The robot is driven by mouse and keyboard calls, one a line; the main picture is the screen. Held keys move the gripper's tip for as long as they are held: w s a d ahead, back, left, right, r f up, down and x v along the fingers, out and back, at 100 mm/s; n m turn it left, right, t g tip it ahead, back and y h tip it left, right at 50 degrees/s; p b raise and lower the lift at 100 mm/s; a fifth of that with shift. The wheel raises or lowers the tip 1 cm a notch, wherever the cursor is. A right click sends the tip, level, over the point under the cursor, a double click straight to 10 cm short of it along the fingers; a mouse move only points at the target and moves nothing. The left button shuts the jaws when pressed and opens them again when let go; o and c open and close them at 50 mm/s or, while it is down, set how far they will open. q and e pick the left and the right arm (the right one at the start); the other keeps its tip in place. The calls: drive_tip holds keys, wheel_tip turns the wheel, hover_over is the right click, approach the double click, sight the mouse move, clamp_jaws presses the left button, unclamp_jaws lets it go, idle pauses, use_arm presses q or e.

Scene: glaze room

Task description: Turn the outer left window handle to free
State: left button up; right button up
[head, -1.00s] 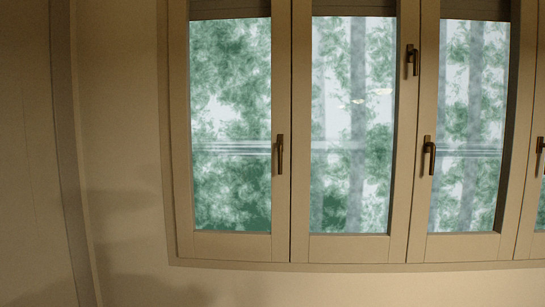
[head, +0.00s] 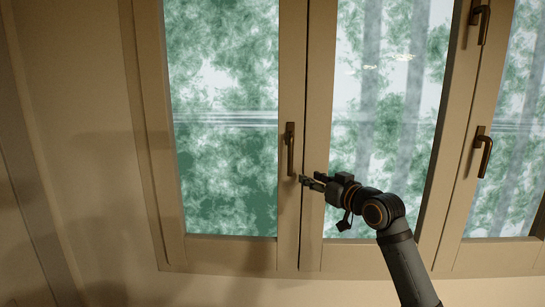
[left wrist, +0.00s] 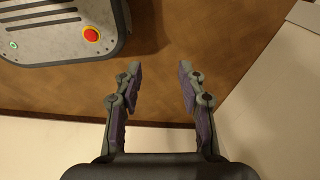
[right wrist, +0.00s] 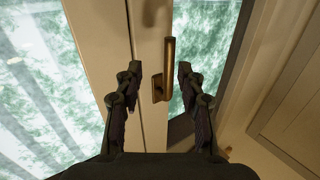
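The outer left window handle (head: 290,148) is a dark bronze lever on the frame of the leftmost sash in the head view. Its lever stands along the upright frame and hangs down. My right gripper (head: 306,181) is just right of and below the lever's lower end in the head view. In the right wrist view the handle (right wrist: 168,65) shows between the fingertips of my right gripper (right wrist: 159,76), which is open and empty. I cannot tell whether a finger touches it. My left gripper (left wrist: 160,70) is open and empty, low over the floor, outside the head view.
Two more handles, an upper one (head: 479,24) and a lower one (head: 484,156), sit on the frames to the right. A windowsill ledge (head: 220,284) runs below the sashes. Bare wall (head: 85,120) lies to the left. Brown floor (left wrist: 220,30) shows in the left wrist view.

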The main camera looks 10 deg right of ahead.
sight(292, 161)
drive_tip(key=shift+n+y, duration=0.3)
drive_tip(key=shift+y, duration=0.1)
drive_tip(key=w+a+r+p, duration=0.1)
drive_tip(key=r, duration=0.1)
drive_tip(key=w+a+r+p, duration=0.1)
drive_tip(key=r, duration=0.1)
drive_tip(key=shift+w+a+p, duration=0.15)
drive_tip(key=shift+w+p, duration=0.2)
drive_tip(key=shift+w, duration=0.05)
drive_tip(key=x, duration=0.1)
drive_tip(key=p+x, duration=0.1)
drive_tip(key=x, duration=0.1)
drive_tip(key=p+x, duration=0.1)
drive_tip(key=x, duration=0.1)
drive_tip(key=shift+w+f, duration=0.2)
drive_tip(key=shift+f, duration=0.1)
drive_tip(key=shift+w+a+f, duration=0.1)
drive_tip(key=shift+w+a, duration=0.05)
drive_tip(key=shift+w, duration=0.35)
clamp_jaws()
drive_tip(key=shift+w+f, duration=0.1)
